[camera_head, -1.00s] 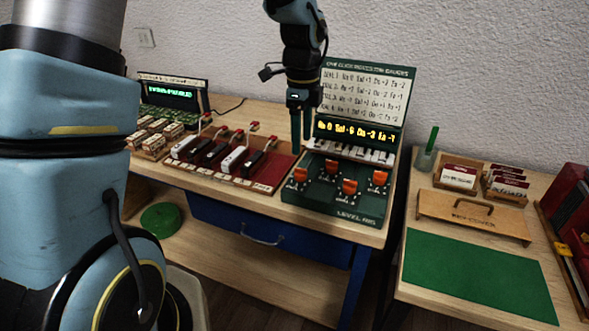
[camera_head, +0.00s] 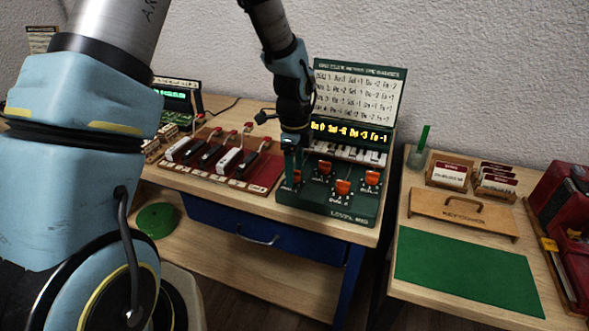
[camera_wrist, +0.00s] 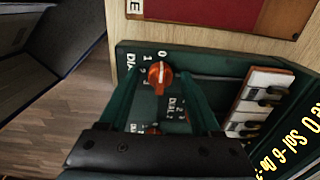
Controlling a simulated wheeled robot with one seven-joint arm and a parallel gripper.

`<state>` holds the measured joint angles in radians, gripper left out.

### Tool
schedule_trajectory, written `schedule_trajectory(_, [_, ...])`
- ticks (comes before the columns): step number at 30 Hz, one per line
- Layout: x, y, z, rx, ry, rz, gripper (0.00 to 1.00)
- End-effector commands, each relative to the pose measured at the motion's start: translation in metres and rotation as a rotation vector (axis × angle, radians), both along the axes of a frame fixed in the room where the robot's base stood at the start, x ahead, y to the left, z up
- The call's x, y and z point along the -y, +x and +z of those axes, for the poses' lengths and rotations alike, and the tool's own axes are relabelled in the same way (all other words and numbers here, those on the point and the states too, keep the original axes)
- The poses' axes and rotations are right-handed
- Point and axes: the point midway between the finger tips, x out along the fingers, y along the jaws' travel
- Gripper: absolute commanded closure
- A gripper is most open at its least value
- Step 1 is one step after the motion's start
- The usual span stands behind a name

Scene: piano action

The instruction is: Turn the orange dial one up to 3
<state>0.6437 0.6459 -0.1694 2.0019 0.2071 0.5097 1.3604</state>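The green dial panel (camera_head: 325,207) stands at the right end of the workbench and carries several orange dials. The front-left orange dial (camera_head: 297,177) is partly hidden by my gripper (camera_head: 291,172), which points down at it. In the wrist view this orange dial (camera_wrist: 160,74) shows between the two fingertips of my gripper (camera_wrist: 159,82). The fingers are apart, with a visible gap on each side of the dial. Numbers 0 and 1 show beside it; its exact setting is hard to read. Another orange dial (camera_wrist: 152,130) is partly hidden by the gripper body.
More orange dials stand close by at the front (camera_head: 343,187) and right (camera_head: 372,177). Behind them are small piano keys (camera_head: 345,150), a lit yellow display (camera_head: 349,132) and a chart (camera_head: 357,94). A red lever board (camera_head: 262,180) lies just left. A right-hand table holds a green mat (camera_head: 465,270).

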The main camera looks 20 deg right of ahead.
Motion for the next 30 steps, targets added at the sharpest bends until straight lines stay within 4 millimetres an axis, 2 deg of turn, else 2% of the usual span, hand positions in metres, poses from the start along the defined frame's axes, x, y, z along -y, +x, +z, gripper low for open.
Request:
schedule_trajectory(2, [0.0001,-0.0001,0.0001,0.000,0.000,0.000,0.45])
schedule_trajectory(16, [0.0000,-0.0001,0.0003,0.000,0.000,0.000,0.98])
schedule_trajectory(30, [-0.0001,0.0000,0.0000,0.000,0.001,0.046,1.00])
